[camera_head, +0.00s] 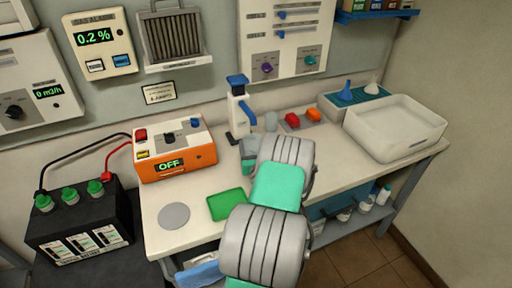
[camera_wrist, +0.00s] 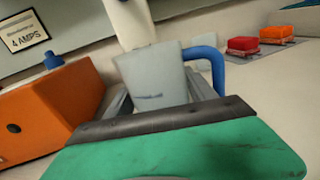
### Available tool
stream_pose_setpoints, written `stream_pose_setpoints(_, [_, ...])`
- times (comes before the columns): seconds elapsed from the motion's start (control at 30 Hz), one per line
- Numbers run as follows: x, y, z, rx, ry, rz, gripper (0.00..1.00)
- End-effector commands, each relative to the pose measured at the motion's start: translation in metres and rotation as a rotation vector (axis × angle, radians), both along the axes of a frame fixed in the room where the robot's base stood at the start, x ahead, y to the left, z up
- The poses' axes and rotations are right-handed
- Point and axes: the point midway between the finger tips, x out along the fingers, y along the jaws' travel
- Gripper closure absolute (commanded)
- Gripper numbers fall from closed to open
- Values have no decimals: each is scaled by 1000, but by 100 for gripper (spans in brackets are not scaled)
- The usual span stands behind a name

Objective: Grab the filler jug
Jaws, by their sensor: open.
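The filler jug (camera_wrist: 155,75) is pale and tapered, with a blue handle on its right side in the wrist view. In the head view a white body with a blue top and blue handle (camera_head: 238,104) stands upright at the back of the bench, beside the wall. My gripper (camera_head: 249,150) is just in front of it, low over the bench. In the wrist view my open gripper's grey fingers (camera_wrist: 160,98) lie on either side of the jug's lower part. I cannot tell whether they touch it. The jug's base is hidden by my gripper.
An orange charger box (camera_head: 178,150) stands to the left. A grey cup (camera_head: 271,122) and red and orange caps (camera_head: 303,117) are to the right. A white tray (camera_head: 395,128) is at the far right. A green mat (camera_head: 227,204) and grey disc (camera_head: 174,216) lie in front.

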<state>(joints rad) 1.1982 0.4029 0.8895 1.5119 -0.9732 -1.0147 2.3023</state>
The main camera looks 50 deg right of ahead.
Motion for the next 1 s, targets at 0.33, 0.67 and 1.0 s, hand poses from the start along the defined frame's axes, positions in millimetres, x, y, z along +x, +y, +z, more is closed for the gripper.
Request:
stream_pose_setpoints(0.33, [5,-4,-1,0,0,0,42])
stream_pose_setpoints(0.67, [5,-4,-1,1,1,0,69])
stream_pose_setpoints(1.0, [5,-4,0,0,0,0,92])
